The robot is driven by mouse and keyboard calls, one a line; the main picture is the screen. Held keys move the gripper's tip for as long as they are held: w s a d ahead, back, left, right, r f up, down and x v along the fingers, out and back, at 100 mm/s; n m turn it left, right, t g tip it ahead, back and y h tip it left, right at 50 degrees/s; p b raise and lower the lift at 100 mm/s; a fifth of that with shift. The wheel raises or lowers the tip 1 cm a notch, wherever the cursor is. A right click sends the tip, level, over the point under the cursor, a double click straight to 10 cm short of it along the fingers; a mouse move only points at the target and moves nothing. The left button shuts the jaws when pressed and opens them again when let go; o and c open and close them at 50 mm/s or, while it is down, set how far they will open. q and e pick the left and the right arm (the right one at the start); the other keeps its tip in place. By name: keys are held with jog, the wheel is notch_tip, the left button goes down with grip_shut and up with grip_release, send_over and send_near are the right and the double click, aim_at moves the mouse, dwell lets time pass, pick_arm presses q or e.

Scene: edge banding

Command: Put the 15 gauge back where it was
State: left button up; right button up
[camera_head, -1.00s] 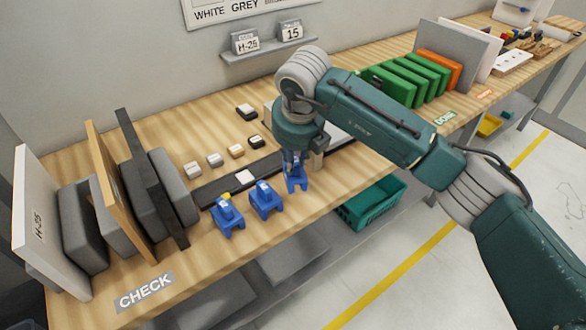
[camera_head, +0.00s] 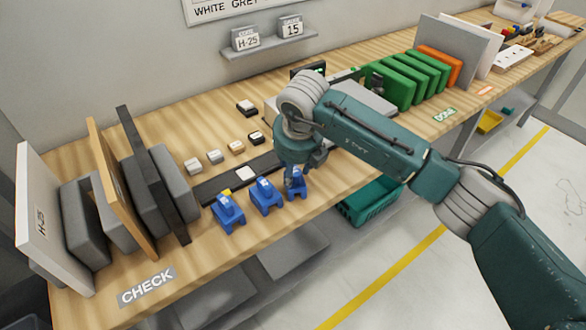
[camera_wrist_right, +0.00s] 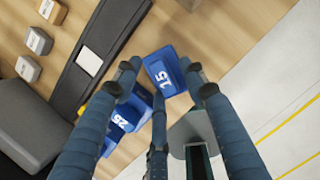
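The blue 15 gauge (camera_head: 297,184) is at the right end of a row of blue gauges near the bench's front edge. In the right wrist view the gauge (camera_wrist_right: 163,72) shows its "15" between my fingertips. My right gripper (camera_head: 293,172) reaches down over it, and its fingers appear to touch its sides. Its base looks level with the bench, but contact is hard to tell. Two other blue gauges stand to its left, the middle one (camera_head: 265,194) and the left one (camera_head: 228,213). One reads "25" in the wrist view (camera_wrist_right: 122,120). My left gripper is not in view.
Upright boards (camera_head: 150,180) stand at the left, green boards (camera_head: 405,85) at the back right. A teal bin (camera_head: 370,203) sits below.

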jog(key=shift+r, duration=0.2)
jog(key=shift+s+r, duration=0.1)
jog(key=shift+r, duration=0.2)
jog(key=b+v, duration=0.2)
jog(key=v, duration=0.9)
jog(key=shift+r, duration=0.2)
jog(key=shift+a, duration=0.1)
